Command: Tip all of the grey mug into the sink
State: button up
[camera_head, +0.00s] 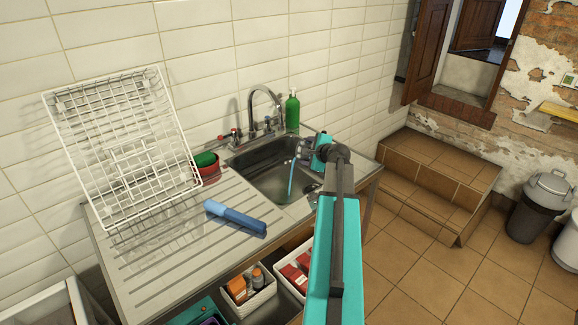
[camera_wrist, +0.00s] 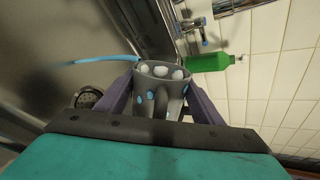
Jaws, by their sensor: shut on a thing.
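The grey mug (camera_wrist: 160,94) with blue and white spots is held between the purple fingers of my gripper (camera_wrist: 160,88). In the head view my gripper (camera_head: 314,152) holds the mug (camera_head: 303,149) over the right part of the metal sink (camera_head: 262,170). The mug looks tipped. A blue stream (camera_head: 291,180) runs down from it into the sink; it also shows in the wrist view (camera_wrist: 98,60). The sink's drain (camera_wrist: 88,97) shows left of the mug. How much is left inside the mug cannot be seen.
A green bottle (camera_head: 292,111) stands behind the sink beside the tap (camera_head: 265,105). A white dish rack (camera_head: 125,150), a red bowl (camera_head: 209,172) and a blue cylindrical object (camera_head: 235,217) are on the drainboard at the left. Boxes in white bins (camera_head: 262,298) sit below.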

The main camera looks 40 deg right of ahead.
jog(key=shift+a+r+p, duration=0.1)
jog(key=shift+r+p, duration=0.1)
jog(key=shift+p, duration=0.1)
dwell(0.4)
jog(key=shift+w+a+r+n+g+h+p, duration=0.3)
jog(key=shift+w+a+n+h+p, duration=0.3)
jog(key=shift+p, duration=0.35)
dwell(0.4)
jog(key=shift+w+a+r+n+g+h+p, duration=0.15)
jog(key=shift+a+n+g+h+p, duration=0.45)
jog(key=shift+p, duration=0.5)
dwell(0.4)
jog(key=shift+d+f+t+y+b, duration=0.3)
jog(key=shift+d+b, duration=0.1)
jog(key=shift+b, duration=0.3)
jog(key=shift+s+d+f+m+t+y+b, duration=0.3)
jog(key=shift+m+b, duration=0.3)
jog(key=shift+b, duration=0.25)
jog(key=shift+s+d+m+t+y+b, duration=0.3)
jog(key=shift+s+d+m+y+b, duration=0.3)
jog(key=shift+b, duration=0.25)
jog(key=shift+w, duration=0.2)
jog(key=shift+f, duration=0.1)
